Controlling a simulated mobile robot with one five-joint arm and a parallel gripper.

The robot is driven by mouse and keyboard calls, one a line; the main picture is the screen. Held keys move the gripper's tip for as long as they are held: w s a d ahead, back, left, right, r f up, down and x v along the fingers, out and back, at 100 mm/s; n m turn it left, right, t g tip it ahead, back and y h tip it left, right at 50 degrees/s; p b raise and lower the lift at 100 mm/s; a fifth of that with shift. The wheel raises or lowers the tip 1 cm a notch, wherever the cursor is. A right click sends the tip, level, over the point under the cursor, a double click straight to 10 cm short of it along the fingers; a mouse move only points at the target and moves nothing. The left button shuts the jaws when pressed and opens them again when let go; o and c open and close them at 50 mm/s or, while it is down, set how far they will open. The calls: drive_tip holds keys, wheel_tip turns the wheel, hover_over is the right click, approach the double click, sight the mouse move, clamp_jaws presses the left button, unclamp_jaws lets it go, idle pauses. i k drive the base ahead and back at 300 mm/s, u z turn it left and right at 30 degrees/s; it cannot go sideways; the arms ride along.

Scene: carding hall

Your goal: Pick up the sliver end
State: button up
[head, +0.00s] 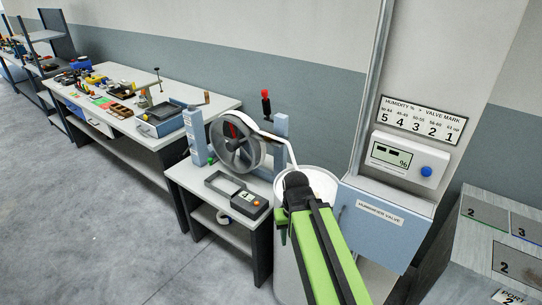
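A pale thin strip (291,152) runs from the wheel machine (238,143) toward the white round can (322,182). It may be the sliver, but its end is hidden or too small to tell. My green and black arm reaches up from the bottom of the head view. My gripper (296,182) is at its far end, in front of the can and just below the strip. The arm hides part of the can. The fingers are too dark and small to show whether they are open or hold anything.
A small table (220,184) bears the wheel machine and a dark handheld meter (248,203). A long cluttered workbench (178,86) stands left. A blue humidifier valve box (383,222) and a wall display (405,156) are right. A grey numbered cabinet (478,252) stands far right. Floor at left is clear.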

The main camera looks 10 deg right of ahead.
sight(265, 133)
drive_tip(key=u, duration=0.85)
drive_tip(key=i, duration=1.1)
drive_tip(key=u, duration=0.2)
